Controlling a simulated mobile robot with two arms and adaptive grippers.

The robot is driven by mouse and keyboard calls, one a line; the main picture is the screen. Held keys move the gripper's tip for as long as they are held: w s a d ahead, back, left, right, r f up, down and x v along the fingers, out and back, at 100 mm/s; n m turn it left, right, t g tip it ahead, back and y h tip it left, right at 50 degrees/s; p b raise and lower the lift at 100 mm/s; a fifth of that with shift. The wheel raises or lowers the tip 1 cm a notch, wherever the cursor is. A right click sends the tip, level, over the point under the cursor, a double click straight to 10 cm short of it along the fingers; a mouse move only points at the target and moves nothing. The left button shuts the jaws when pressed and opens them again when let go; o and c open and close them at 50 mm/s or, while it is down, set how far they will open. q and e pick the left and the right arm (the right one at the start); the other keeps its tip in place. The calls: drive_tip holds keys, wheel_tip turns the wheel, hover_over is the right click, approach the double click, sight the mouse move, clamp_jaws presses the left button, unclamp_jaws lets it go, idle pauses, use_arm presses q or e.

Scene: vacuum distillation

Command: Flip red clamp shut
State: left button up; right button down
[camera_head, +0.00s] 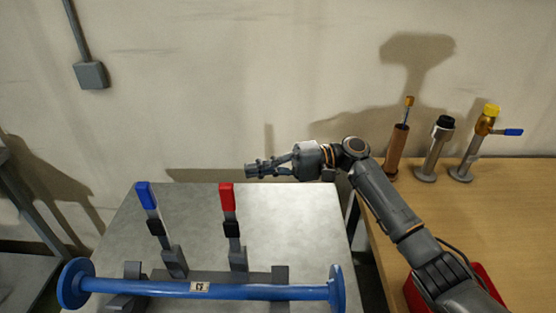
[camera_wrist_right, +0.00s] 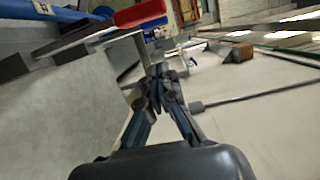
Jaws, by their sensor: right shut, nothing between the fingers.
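The red clamp (camera_head: 227,197) stands on the grey table with its red handle up and tilted slightly, its black and metal lower parts near the blue pipe. Its red handle also shows in the right wrist view (camera_wrist_right: 140,13), at the top, beyond the fingertips. My right gripper (camera_head: 250,170) is shut and empty, above the table's far edge, to the right of and a little higher in the picture than the red handle. In the right wrist view its fingers (camera_wrist_right: 158,82) meet at the tips. They appear apart from the handle. My left gripper is not in view.
A blue-handled clamp (camera_head: 147,196) stands upright left of the red one. A blue flanged pipe (camera_head: 250,291) lies along the front of the grey table (camera_head: 300,220). Several metal fittings (camera_head: 433,150) stand on the wooden table at right, with a red container (camera_head: 412,297) below.

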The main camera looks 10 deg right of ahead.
sight(231, 222)
drive_tip(key=s+a+p, duration=0.2)
drive_tip(key=s+a, duration=0.1)
drive_tip(key=s, duration=0.1)
drive_tip(key=shift+a+p, duration=0.25)
drive_tip(key=shift+p, duration=0.05)
